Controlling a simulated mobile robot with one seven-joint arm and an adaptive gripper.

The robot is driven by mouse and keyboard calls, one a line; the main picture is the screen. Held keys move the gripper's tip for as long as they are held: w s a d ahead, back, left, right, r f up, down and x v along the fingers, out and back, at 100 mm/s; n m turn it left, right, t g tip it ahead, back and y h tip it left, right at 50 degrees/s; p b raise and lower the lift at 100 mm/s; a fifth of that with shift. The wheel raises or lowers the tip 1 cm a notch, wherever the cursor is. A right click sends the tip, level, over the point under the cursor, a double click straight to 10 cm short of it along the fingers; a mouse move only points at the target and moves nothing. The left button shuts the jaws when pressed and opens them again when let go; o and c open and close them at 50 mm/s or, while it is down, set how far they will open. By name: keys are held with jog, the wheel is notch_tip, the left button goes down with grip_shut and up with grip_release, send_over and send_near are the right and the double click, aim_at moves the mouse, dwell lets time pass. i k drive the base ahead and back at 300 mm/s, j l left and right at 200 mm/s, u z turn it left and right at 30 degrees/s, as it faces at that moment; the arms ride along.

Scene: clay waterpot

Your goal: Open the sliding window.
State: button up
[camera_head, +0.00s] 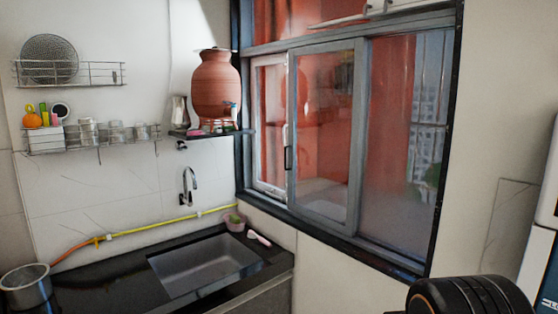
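The sliding window (325,135) is set in the wall right of centre, in a dark outer frame with grey sashes. A grey-framed middle pane stands next to a lighter, white-framed pane (270,125) at the left. A slim vertical handle (287,150) sits where these two meet. The right part (405,140) shows a building and red cloth-like areas through it; I cannot tell whether glass covers it. A black rounded part of my arm shows at the bottom right, well below and right of the window. My gripper's fingers are not in view.
A black counter (100,290) with a sink (205,262) lies below and left of the window. A clay waterpot (217,85) stands on a small shelf beside the window's left edge. A metal pot (26,287) and wire racks (90,140) are at left. A white object with a screen-like edge stands at far right.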

aim_at(358, 44)
jog(key=j, duration=0.4)
jog(key=i+j, duration=0.1)
jog(key=j, duration=0.3)
jog(key=i+j, duration=0.6)
jog(key=i+l, duration=0.1)
jog(key=i, duration=0.45)
jog(key=i+l+z, duration=0.15)
jog(key=i, duration=0.4)
